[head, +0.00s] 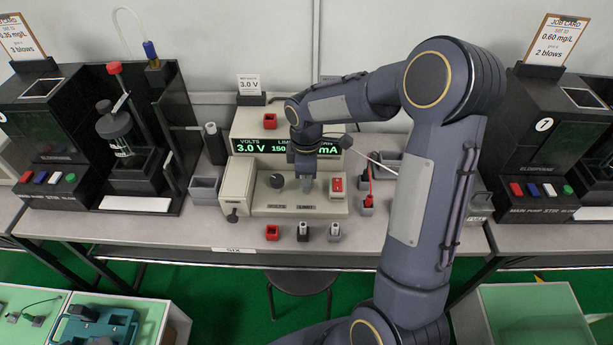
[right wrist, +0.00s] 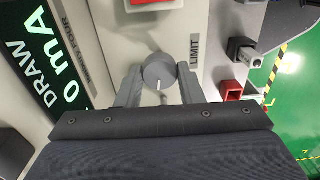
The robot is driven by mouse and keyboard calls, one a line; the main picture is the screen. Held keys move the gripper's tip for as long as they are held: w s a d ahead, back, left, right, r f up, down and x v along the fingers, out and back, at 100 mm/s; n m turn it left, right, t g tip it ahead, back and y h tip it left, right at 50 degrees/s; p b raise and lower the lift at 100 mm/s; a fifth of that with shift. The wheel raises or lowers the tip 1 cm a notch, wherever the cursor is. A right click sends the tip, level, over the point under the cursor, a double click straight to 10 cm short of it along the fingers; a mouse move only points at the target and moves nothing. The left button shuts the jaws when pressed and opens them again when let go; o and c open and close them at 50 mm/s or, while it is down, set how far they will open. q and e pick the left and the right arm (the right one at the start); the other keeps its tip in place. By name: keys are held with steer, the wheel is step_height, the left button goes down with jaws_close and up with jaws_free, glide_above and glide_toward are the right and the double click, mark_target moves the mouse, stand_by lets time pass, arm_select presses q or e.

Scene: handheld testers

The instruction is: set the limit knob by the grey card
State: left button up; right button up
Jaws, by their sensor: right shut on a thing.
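The beige power supply (head: 300,208) stands mid-bench in the head view. Its green display (head: 262,147) reads 3.0 V under VOLTS and 150 beside it, partly covered by my arm; the wrist view shows DRAW 0 mA. The round grey limit knob (right wrist: 158,72), with a white pointer line, sits by the LIMIT label in the right wrist view. My right gripper (head: 307,184) is shut on it, one finger on each side (right wrist: 158,85). A greyish card (head: 329,79) behind the supply is mostly hidden by my arm, its text unreadable. My left gripper is out of view.
The volts knob (head: 276,181) is left of my gripper and a red switch (head: 337,185) is right. A white 3.0 V card (head: 249,83) stands behind. Red, black and grey sockets (head: 303,232) line the bench front. Dark testers (head: 130,135) flank the supply.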

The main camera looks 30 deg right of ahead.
steer(key=m, duration=0.4)
steer(key=shift+m, duration=0.4)
steer(key=m, duration=0.3)
steer(key=shift+m+b, duration=0.3)
steer(key=shift+b, duration=0.05)
steer(key=m, duration=0.3)
steer(key=shift+m, duration=2.1)
steer(key=shift+d, duration=0.1)
steer(key=o, duration=1)
step_height(320, 180, up, 8)
steer(key=shift+f+p, duration=0.1)
steer(key=shift+p, duration=0.3)
